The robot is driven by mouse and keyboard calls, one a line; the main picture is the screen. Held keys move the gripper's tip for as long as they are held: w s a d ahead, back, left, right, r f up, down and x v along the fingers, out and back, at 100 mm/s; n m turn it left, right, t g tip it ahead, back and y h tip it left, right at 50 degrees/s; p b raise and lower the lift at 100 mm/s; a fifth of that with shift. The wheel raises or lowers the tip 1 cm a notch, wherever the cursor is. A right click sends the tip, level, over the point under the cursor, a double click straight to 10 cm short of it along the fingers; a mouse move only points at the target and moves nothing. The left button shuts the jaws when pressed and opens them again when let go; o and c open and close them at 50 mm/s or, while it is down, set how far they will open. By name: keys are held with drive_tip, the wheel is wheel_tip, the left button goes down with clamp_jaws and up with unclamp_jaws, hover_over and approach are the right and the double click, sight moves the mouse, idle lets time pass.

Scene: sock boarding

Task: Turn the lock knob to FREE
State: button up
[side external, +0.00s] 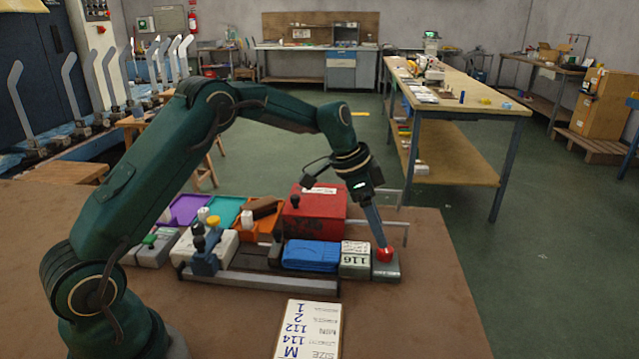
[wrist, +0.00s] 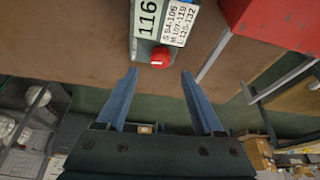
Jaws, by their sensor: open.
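A red knob (side external: 384,254) sits on a small grey block (side external: 386,271) at the right end of the bench fixture. It also shows in the wrist view (wrist: 161,57). No FREE marking is legible, so I cannot tell which way it is set. My gripper (side external: 381,244) points down at the red knob from above. In the wrist view my gripper (wrist: 159,74) is open and empty, with one blue finger to each side of the knob's line. The knob shows just beyond the fingertips; I see no contact.
A red box (side external: 314,214) and a metal rail stand behind. A white size card (side external: 308,330) lies in front. The table's right side is clear.

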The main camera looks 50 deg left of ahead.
drive_tip(key=s+d+r+t, duration=0.1)
drive_tip(key=s+d+r, duration=0.15)
drive_tip(key=r, duration=0.45)
drive_tip(key=s+d+r+t, duration=0.1)
drive_tip(key=s+r, duration=0.3)
drive_tip(key=r, duration=0.3)
drive_tip(key=s+n+t+y, duration=0.1)
drive_tip(key=s+n, duration=0.3)
drive_tip(key=s, duration=1.2)
drive_tip(key=shift+s+a+f+y, duration=0.15)
drive_tip(key=shift+s+f+y, duration=0.25)
drive_tip(key=shift+y, duration=0.1)
drive_tip(key=shift+w, duration=0.1)
